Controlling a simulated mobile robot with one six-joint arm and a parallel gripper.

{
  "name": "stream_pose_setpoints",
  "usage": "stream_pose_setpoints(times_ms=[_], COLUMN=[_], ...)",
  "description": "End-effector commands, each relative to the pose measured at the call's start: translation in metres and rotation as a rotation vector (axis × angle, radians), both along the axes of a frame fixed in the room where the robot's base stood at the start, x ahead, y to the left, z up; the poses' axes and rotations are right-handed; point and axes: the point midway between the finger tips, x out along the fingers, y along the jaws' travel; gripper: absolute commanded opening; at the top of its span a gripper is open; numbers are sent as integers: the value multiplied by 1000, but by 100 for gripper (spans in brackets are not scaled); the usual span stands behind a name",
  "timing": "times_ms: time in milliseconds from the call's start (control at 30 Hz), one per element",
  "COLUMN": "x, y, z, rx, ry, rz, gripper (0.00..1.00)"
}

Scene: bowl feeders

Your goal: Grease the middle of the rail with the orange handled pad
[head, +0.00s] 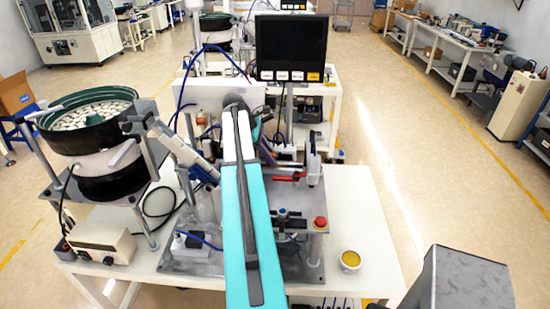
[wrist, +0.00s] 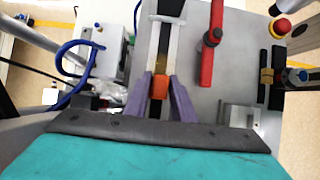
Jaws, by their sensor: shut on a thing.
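In the wrist view my gripper (wrist: 161,84) has its two purple fingers closed on the orange handle (wrist: 160,87) of the pad. A small brownish patch shows just beyond the handle; I cannot tell whether it is the pad or part of the rail. The rail (wrist: 165,45) is a narrow, pale and dark strip running away from the fingers toward the top of the picture. The handle is in line with it, but I cannot tell whether the pad touches it. In the head view my teal arm hides the pad and most of the rail.
A red-handled clamp (wrist: 208,60) stands close right of the rail. A red stop button (head: 320,223) and a pot of yellow stuff (head: 350,261) are right of the arm. The green bowl feeder (head: 85,118) stands left, a dark screen (head: 291,47) behind.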

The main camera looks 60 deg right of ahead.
Motion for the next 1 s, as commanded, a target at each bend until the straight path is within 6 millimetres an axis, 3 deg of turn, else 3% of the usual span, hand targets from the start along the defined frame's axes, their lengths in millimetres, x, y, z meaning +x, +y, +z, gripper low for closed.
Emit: stream_pose_setpoints(times_ms=[200, 667, 1000], x=[10, 14, 31], y=[4, 5, 12], z=[-1, -1, 0], rx=[1, 2, 2], ry=[-1, -1, -2], rz=[2, 3, 2], gripper=[0, 0, 0])
